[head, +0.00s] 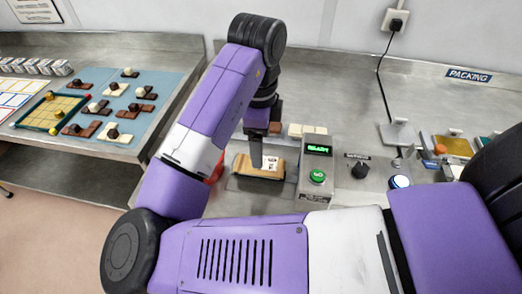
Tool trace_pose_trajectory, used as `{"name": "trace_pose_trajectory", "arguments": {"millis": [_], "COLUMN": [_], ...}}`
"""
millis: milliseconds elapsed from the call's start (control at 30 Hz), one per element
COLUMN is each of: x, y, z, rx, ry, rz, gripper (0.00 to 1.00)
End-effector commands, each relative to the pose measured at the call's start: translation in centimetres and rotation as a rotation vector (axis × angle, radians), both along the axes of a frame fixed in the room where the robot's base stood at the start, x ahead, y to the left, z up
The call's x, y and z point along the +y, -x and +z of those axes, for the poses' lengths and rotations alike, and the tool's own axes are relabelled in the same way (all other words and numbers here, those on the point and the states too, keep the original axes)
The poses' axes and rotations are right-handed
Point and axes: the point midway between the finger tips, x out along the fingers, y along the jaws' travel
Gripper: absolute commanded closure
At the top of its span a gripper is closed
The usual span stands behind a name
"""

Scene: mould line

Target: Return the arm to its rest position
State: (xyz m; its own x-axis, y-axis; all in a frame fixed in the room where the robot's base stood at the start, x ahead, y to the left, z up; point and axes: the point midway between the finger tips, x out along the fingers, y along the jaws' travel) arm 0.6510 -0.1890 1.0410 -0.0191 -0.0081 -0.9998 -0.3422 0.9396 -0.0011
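My purple and white arm (217,95) fills the middle of the head view, bent up and over the metal bench. My gripper (257,160) points down at its end, just above or at a brown package (245,172) with a white label. Whether the gripper touches the package cannot be told. Its fingers look narrow, and their gap does not show. The package lies on the bench, partly hidden by the gripper.
Right of the package stands a box with a green display (318,150) and a green button (317,176). Further right are a black knob (360,170) and a lit round button (400,181). A blue mat (150,78) with several chocolate pieces and a green-rimmed tray (22,124) lie on the left table.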

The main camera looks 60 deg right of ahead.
Motion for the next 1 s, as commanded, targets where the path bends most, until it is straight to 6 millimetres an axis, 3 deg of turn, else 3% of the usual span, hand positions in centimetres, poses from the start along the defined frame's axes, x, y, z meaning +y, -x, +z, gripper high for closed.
{"name": "trace_pose_trajectory", "arguments": {"millis": [367, 467, 567, 667, 767, 900, 1000], "x": [0.0, -0.9, -3.4, -7.0, -10.9, -15.9, -17.9], "y": [0.0, 0.0, -0.7, -2.3, -3.5, -4.7, -5.7], "z": [0.8, 0.8, 1.1, 2.8, 5.4, 10.5, 14.5], "rx": [0.001, 0.0, -0.023, -0.066, -0.069, -0.021, 0.038], "ry": [0.001, 0.037, 0.142, 0.313, 0.534, 0.877, 1.11], "rz": [0.006, 0.056, 0.143, 0.252, 0.37, 0.533, 0.645], "gripper": [0.21, 0.21, 0.21, 0.21, 0.21, 0.21, 0.21]}}
